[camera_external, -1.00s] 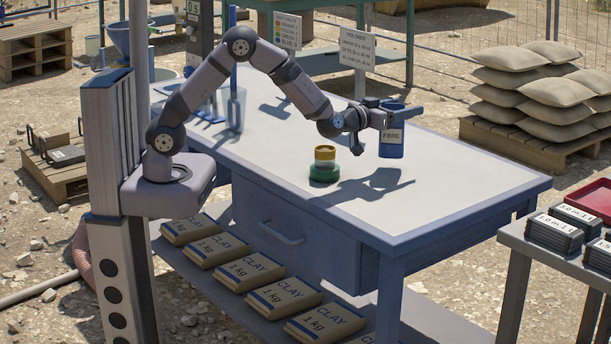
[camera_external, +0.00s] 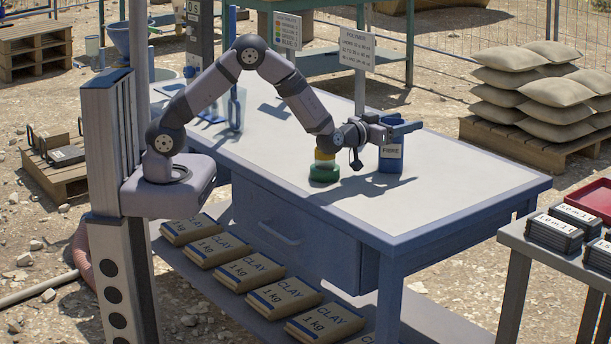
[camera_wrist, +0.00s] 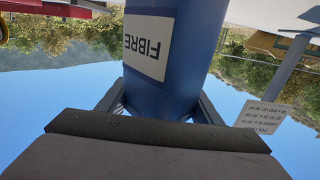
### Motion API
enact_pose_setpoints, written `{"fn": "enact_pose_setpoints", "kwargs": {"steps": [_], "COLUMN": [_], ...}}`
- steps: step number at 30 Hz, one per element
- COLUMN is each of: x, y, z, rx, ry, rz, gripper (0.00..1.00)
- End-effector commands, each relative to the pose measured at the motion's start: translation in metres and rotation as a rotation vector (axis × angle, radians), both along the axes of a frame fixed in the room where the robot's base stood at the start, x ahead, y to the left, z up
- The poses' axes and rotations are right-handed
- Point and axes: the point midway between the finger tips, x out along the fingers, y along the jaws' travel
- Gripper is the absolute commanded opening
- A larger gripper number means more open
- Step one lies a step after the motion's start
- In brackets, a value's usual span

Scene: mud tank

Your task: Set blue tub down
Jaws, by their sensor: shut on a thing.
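The blue tub (camera_external: 391,161), with a white label reading FIBRE, is upright at the right part of the table (camera_external: 455,190). My gripper (camera_external: 396,130) is shut on it near its top, with the fingers on either side. In the wrist view the tub (camera_wrist: 190,50) appears upside down between the fingers (camera_wrist: 158,105). The tub's base is at or very close to the tabletop; I cannot tell whether it touches.
A green and yellow container (camera_external: 324,173) stands left of the tub, partly behind my wrist. A sign on a post (camera_external: 357,50) stands at the table's far edge. The table's right front is clear. A side table (camera_external: 540,250) holds dark labelled blocks.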

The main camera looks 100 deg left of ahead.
Motion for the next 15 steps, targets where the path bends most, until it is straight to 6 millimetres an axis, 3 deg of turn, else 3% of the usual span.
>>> {"fn": "enact_pose_setpoints", "kwargs": {"steps": [1,3,15], "x": [0.0,-0.0001,0.0], "y": [0.0,0.0001,0.0], "z": [-0.0008,-0.0006,0.0037], "rx": [0.0,0.0,0.0], "ry": [0.0,0.0,0.0], "rz": [0.0,0.0,0.0], "gripper": [0.66,0.78,0.78]}}
